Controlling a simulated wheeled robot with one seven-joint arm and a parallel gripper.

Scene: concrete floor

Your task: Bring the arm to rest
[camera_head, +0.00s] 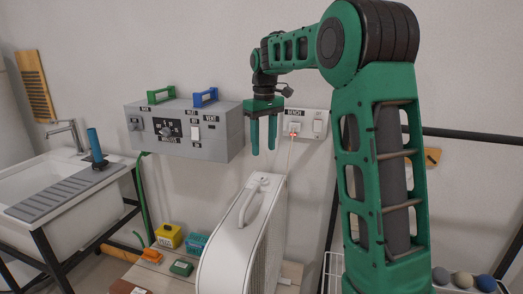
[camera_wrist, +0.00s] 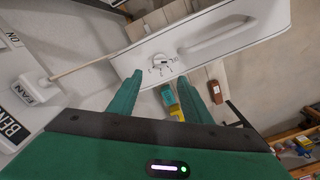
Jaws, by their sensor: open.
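My green arm rises at the right of the head view and bends over to the left. My gripper (camera_head: 263,135) hangs from it with both fingers pointing down, in front of the wall and above the white appliance. Its fingers are apart with nothing between them. In the wrist view, my gripper (camera_wrist: 170,92) is also open and empty. The white appliance (camera_wrist: 228,38), with a handle and a dial, lies beyond the fingertips there. The same white appliance (camera_head: 240,240) stands below my gripper in the head view.
A grey control box (camera_head: 185,128) with green and blue handles hangs left of my gripper. A white wall socket (camera_head: 303,124) holds a plugged cord close to its right. A sink (camera_head: 60,185) stands at left. Small yellow (camera_head: 168,235) and teal boxes (camera_head: 194,246) sit low.

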